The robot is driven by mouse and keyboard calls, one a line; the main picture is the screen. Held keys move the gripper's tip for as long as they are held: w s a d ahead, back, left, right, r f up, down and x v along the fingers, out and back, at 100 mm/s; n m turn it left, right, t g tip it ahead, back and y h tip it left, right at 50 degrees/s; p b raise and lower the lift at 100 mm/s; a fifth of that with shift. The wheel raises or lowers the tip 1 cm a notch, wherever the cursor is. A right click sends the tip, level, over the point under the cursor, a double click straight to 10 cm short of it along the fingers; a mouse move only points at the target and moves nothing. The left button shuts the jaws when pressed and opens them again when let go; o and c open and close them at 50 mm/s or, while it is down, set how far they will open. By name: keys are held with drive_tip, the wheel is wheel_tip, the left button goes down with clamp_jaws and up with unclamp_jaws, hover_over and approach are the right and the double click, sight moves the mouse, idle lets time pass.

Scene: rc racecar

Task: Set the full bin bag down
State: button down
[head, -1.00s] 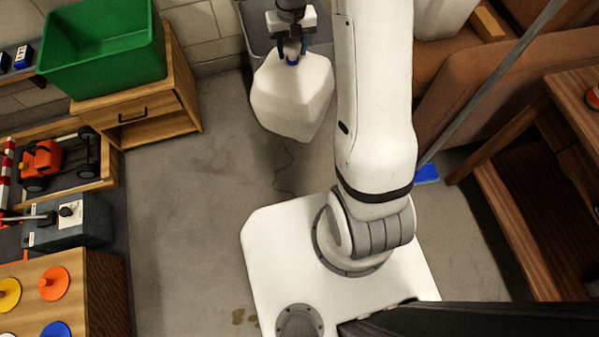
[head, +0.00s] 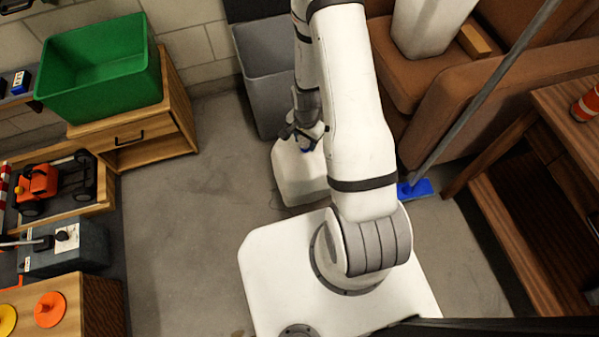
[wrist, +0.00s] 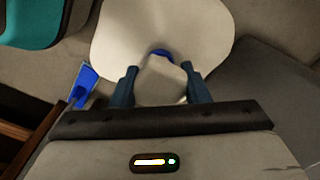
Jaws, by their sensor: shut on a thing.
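The full bin bag (head: 297,174) is white and bulky, with a blue tie at its top. In the head view it is low, in front of the grey bin and just behind my white base; I cannot tell whether its underside touches the floor. My gripper (head: 308,138) is above it, shut on the bag's neck. In the wrist view the bag (wrist: 165,28) spreads out beyond my gripper (wrist: 160,82), with the blue tie between the two fingers. My arm hides part of the bag's right side in the head view.
A grey open bin (head: 270,80) stands behind the bag. A wooden cabinet (head: 150,140) with a green crate (head: 100,68) is at the left. A brown sofa (head: 450,110) and a blue-headed mop (head: 415,189) are at the right. Concrete floor left of the bag is clear.

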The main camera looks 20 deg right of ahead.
sight(305, 153)
wheel_tip(305, 153, down, 4)
drive_tip(key=shift+f+b, duration=0.25)
drive_tip(key=shift+b, duration=0.5)
drive_tip(key=shift+f+b, duration=1.25)
drive_tip(key=shift+f, duration=0.5)
drive_tip(key=shift+f, duration=0.15)
drive_tip(key=c, duration=0.8)
unclamp_jaws()
